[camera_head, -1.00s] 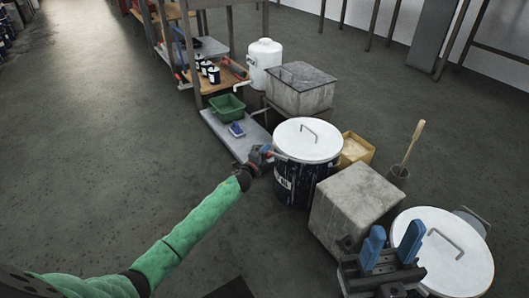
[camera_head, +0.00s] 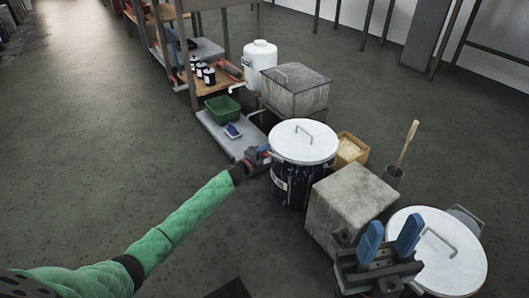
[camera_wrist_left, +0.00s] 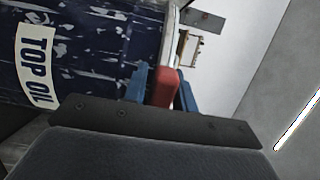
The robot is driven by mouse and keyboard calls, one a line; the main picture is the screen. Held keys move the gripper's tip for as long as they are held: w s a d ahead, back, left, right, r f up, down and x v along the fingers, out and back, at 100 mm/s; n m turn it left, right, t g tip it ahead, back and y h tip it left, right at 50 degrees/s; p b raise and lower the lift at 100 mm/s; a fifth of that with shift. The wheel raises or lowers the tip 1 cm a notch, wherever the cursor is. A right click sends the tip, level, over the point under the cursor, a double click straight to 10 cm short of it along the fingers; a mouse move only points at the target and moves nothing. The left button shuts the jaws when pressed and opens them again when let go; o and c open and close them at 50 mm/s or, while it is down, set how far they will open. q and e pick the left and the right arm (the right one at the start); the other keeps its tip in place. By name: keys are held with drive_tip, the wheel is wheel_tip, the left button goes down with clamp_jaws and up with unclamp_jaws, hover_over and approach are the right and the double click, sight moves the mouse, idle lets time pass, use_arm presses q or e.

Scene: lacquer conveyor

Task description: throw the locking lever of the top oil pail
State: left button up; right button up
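The top oil pail (camera_head: 288,186) is dark blue with white scuffs and a white lid (camera_head: 303,141) with a wire handle. In the left wrist view the pail (camera_wrist_left: 85,65) fills the upper left, with its "TOP OIL" label (camera_wrist_left: 36,68). The red locking lever (camera_wrist_left: 163,88) is at the rim, between the blue fingers of my left gripper (camera_wrist_left: 165,92). The fingers are close together against its sides, shut on it. In the head view my left gripper (camera_head: 257,158) is at the pail's left side. My right gripper (camera_head: 388,243) is open and empty, in front of another white-lidded pail (camera_head: 464,266).
A grey block (camera_head: 347,209) stands between the two pails. Behind are a yellow box (camera_head: 352,150), a pot with a wooden-handled tool (camera_head: 393,176), a lidded grey container (camera_head: 295,92) and a shelf with a green bin (camera_head: 222,108). The floor at left is clear.

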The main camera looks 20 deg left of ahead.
use_arm(q)
drive_tip(key=shift+o, duration=1.1)
drive_tip(key=shift+s, duration=0.1)
drive_tip(key=p+v, duration=0.2)
drive_tip(key=v, duration=0.5)
drive_tip(key=shift+s, duration=0.3)
drive_tip(key=shift+a, duration=0.15)
